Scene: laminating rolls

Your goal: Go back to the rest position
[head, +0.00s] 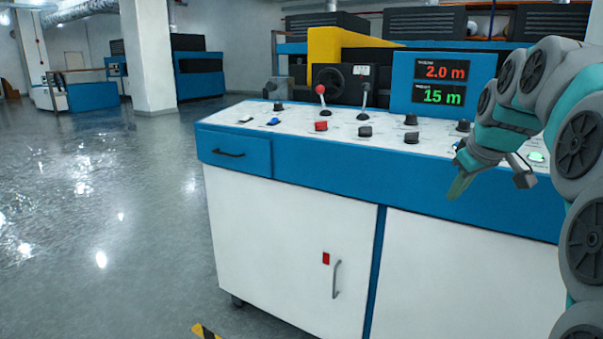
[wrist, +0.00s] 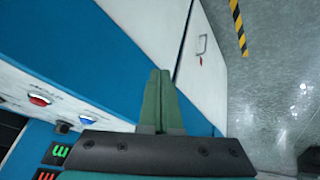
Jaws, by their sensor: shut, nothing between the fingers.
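My gripper (head: 457,186) is at the right in the head view, in front of the blue front edge of the control console (head: 290,255). Its green fingers point down and to the left, apart from the console's knobs. In the wrist view the two green fingers of my gripper (wrist: 159,75) are together, with nothing between them. They show against the console's blue band and white cabinet door.
The console top has a red-knobbed lever (head: 320,90), a red button (head: 321,126) and several dark knobs. A display (head: 442,83) reads 2.0 m and 15 m. Open grey floor (head: 100,220) lies left. A yellow-black floor stripe (wrist: 238,28) runs near the console.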

